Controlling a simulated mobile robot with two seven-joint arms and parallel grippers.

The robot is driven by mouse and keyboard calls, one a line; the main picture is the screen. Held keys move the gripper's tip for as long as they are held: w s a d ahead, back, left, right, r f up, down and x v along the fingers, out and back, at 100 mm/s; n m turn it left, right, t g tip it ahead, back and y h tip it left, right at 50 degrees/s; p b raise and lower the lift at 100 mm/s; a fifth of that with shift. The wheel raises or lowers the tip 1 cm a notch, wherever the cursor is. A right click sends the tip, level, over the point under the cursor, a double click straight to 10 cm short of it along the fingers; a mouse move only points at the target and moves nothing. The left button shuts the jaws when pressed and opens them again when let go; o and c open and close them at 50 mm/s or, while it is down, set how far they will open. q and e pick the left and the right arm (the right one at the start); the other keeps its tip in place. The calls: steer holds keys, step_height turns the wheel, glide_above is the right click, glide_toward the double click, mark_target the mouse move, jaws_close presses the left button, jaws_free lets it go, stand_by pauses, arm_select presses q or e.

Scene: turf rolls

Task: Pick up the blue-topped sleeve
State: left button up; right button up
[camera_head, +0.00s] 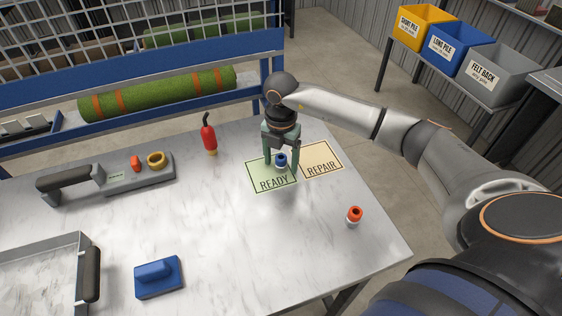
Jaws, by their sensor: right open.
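The blue-topped sleeve (281,160) is a small white piece with a dark blue ring on top. It stands upright on the green READY card (258,182). My right gripper (281,168) points down over it with its two green fingers open, one on each side of the sleeve. I cannot tell whether either finger touches it. A similar sleeve with an orange-red top (354,216) stands upright at the right of the table. My left gripper is out of view.
A red bottle (209,136) stands behind to the left. The table's front middle is clear.

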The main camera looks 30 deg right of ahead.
jaws_close()
stand_by(0.5)
